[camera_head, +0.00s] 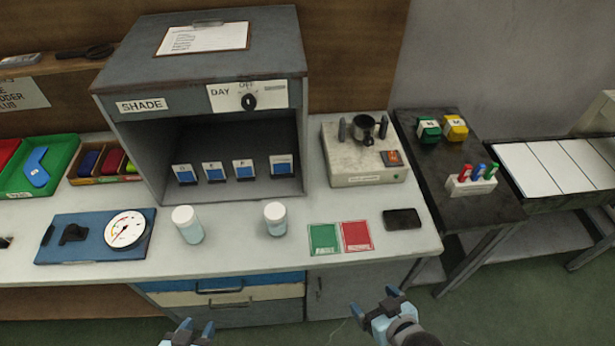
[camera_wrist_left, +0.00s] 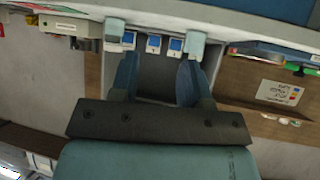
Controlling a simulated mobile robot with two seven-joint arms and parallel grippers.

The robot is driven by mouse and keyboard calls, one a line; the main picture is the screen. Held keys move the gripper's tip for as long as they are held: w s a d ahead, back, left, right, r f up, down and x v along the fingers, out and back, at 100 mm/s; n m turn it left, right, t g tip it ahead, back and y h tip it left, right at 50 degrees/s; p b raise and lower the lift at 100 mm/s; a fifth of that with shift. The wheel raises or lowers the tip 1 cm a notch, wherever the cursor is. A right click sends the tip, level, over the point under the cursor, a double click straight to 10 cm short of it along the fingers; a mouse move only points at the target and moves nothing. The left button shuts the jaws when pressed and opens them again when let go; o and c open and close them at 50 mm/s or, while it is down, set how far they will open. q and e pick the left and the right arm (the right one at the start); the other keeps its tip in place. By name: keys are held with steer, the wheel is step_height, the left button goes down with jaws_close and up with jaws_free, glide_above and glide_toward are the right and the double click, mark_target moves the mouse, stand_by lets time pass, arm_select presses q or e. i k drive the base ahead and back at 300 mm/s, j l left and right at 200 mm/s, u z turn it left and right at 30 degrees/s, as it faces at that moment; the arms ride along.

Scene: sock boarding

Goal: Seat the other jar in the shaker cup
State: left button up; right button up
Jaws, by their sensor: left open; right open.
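Two clear jars with white lids stand upright on the bench: the left jar (camera_head: 187,225) and the right jar (camera_head: 275,219), both in front of the grey shade cabinet. The shaker (camera_head: 365,165) is a beige box at the back right, with a dark metal cup (camera_head: 364,129) on top between upright posts; the cup's inside is not clearly visible. My left gripper (camera_head: 187,333) is open and empty, below the bench front, near the left jar. It also shows in the left wrist view (camera_wrist_left: 157,78). My right gripper (camera_head: 375,303) is open and empty in front of the bench.
A blue board with a gauge (camera_head: 124,229) lies left of the jars. A green card (camera_head: 323,239), a red card (camera_head: 357,236) and a black phone-like slab (camera_head: 402,219) lie to their right. A dark side table (camera_head: 450,175) holds coloured blocks and vials. Bench space between the jars is clear.

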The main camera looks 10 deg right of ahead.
mark_target(363, 125)
steer(key=l, duration=1.9)
